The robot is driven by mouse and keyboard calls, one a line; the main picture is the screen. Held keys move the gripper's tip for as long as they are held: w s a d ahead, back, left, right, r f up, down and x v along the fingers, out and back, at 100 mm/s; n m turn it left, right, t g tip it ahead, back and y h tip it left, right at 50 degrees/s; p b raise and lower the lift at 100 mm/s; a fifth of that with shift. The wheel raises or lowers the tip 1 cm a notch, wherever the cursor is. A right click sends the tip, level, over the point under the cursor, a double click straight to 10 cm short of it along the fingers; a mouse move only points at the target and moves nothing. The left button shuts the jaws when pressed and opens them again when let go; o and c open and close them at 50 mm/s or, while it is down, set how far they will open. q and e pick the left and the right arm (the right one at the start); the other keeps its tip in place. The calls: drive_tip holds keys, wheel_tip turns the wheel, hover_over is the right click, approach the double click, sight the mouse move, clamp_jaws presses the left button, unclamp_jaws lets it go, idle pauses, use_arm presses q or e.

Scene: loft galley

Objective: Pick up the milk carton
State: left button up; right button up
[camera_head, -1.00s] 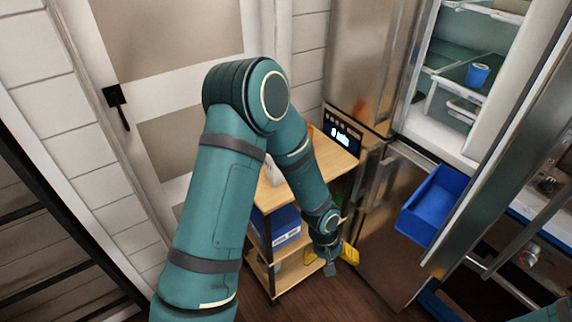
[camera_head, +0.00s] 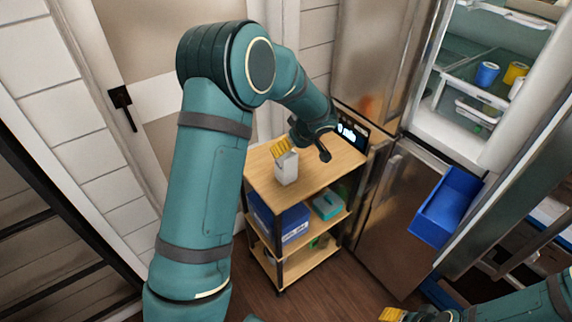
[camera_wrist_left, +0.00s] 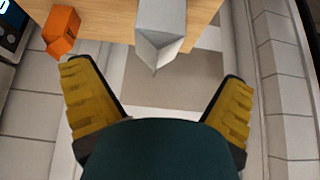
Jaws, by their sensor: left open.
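A pale grey-white carton (camera_head: 286,168), which looks like the milk carton, stands upright on the top of the wooden cart (camera_head: 325,172). In the left wrist view the carton (camera_wrist_left: 162,22) is at the top, ahead of the gap between the fingers and apart from both. My left gripper (camera_head: 302,149) is open and empty, with its yellow-padded fingers spread close to the carton; both fingers also show in the left wrist view (camera_wrist_left: 155,76). My right gripper (camera_head: 392,314) shows only in part at the bottom edge, and its opening is unclear.
An orange carton (camera_wrist_left: 62,30) stands near the left finger in the left wrist view. A dark device with a lit display (camera_head: 350,134) is at the cart's back. Lower shelves hold a blue box (camera_head: 290,222) and a teal item (camera_head: 327,206). The fridge and a blue bin (camera_head: 447,206) are at right.

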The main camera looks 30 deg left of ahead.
sight(286, 162)
use_arm(q)
drive_tip(key=x, duration=0.7)
drive_tip(key=shift+w+d+f, duration=0.1)
drive_tip(key=shift+w+f, duration=0.15)
drive_tip(key=shift+f, duration=0.05)
drive_tip(key=c, duration=1.4)
